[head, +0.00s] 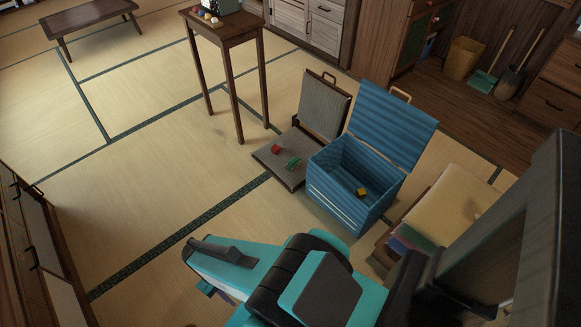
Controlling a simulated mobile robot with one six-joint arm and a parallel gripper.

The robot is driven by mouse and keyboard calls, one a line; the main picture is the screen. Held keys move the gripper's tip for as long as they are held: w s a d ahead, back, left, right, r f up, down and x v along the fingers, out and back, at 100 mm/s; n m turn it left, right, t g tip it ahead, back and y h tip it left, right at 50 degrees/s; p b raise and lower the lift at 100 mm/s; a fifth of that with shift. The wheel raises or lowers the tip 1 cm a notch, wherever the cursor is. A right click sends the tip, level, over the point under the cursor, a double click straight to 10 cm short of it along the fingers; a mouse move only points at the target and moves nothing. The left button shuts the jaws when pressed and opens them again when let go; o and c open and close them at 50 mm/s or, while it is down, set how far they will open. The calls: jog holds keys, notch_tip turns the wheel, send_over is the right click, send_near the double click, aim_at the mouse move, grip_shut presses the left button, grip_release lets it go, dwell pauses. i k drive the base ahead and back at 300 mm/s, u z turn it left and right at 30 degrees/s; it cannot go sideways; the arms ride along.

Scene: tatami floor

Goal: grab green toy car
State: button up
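A small green toy car (293,163) lies on the seat of a grey legless floor chair (274,171) near the middle of the head view. A small red object (276,149) lies on the same seat, just behind and left of the car. My teal and black arm crosses the bottom of the view. My gripper (208,287) is mostly hidden beneath the arm, so its fingers cannot be made out. It is well in front of the chair and apart from the car.
An open blue box (337,188) with a small yellow object (362,191) inside stands right of the chair. A tall wooden table (228,34) stands behind the chair. Stacked cushions (447,205) are at the right. The tatami floor left of the chair is clear.

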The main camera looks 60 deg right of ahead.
aim_at(290, 165)
jog(key=z, duration=0.05)
jog(key=i, duration=0.9)
jog(key=u, duration=0.05)
